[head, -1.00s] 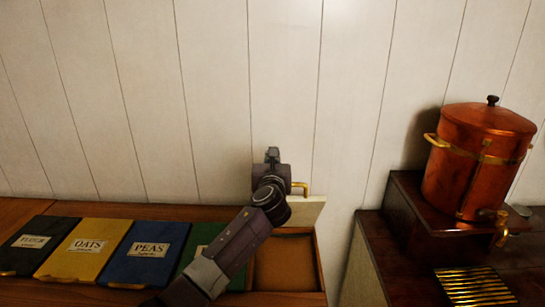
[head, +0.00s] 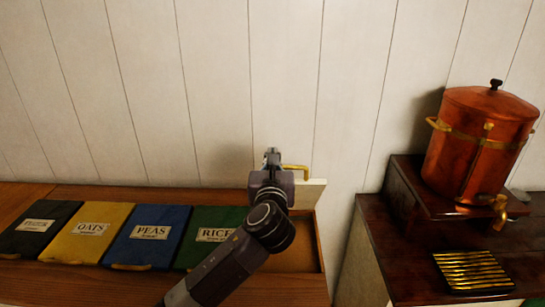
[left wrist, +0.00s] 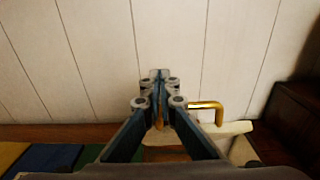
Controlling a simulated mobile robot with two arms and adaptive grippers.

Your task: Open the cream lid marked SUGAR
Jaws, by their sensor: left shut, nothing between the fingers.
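The cream lid (head: 309,193) stands raised at the back of the right-hand bin, near the wall, with its brass handle (head: 298,168) at its top. No SUGAR marking shows from here. The open bin compartment (head: 304,250) shows below it, partly covered by my arm. My left gripper (head: 272,155) is shut and empty, in front of and just left of the handle, overlapping the lid in view. In the left wrist view its fingertips (left wrist: 159,76) are together, with the handle (left wrist: 208,107) and lid (left wrist: 224,131) to their right. My right gripper is not in view.
Shut lids stand in a row at left: a dark one (head: 35,238), yellow OATS (head: 88,243), blue PEAS (head: 145,248) and green RICE (head: 205,215). A copper urn (head: 475,140) and a brass grille (head: 472,270) are on the counter at right. The plank wall is close behind.

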